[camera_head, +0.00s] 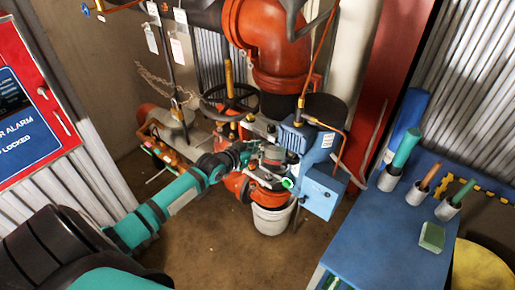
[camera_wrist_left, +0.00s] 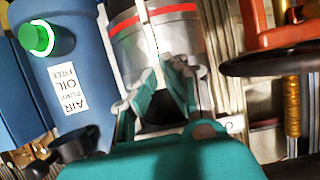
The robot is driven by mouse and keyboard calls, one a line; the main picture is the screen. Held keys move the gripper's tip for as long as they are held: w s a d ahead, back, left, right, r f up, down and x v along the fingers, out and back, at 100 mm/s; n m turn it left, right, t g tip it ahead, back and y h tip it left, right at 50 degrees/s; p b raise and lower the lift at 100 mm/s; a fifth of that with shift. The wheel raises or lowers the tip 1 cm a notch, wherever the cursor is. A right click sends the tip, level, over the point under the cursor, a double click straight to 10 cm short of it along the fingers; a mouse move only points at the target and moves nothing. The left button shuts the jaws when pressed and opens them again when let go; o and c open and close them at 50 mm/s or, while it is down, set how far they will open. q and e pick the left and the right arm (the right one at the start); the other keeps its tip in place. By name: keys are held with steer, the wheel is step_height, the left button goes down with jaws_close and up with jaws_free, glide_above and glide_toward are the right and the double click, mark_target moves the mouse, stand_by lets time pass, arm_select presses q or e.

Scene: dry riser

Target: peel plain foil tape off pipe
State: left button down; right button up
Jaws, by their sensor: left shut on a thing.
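In the left wrist view a pipe wrapped in silver foil (camera_wrist_left: 135,48) stands upright in the middle, with a red stripe (camera_wrist_left: 155,20) around it. The fingers of my left gripper (camera_wrist_left: 166,72) lie against the foil just below the stripe. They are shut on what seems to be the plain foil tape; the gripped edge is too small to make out. In the head view my left arm reaches from the lower left, and its gripper (camera_head: 268,162) is among the pipework, partly hidden by it. My right gripper is not in view.
A blue pump unit (camera_head: 302,145) stands close beside the gripper; its labelled casing (camera_wrist_left: 75,85) and green button (camera_wrist_left: 37,38) show in the wrist view. A black handwheel (camera_head: 230,101) is near. A white bucket (camera_head: 271,219) stands below. A blue bench (camera_head: 375,235) is at right.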

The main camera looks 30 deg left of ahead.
arm_select(q)
steer(key=shift+s, duration=0.15)
steer(key=s+p, duration=0.5)
steer(key=s, duration=0.3)
steer(key=shift+s+a, duration=0.35)
steer(key=shift+s, duration=0.05)
stand_by(0.7)
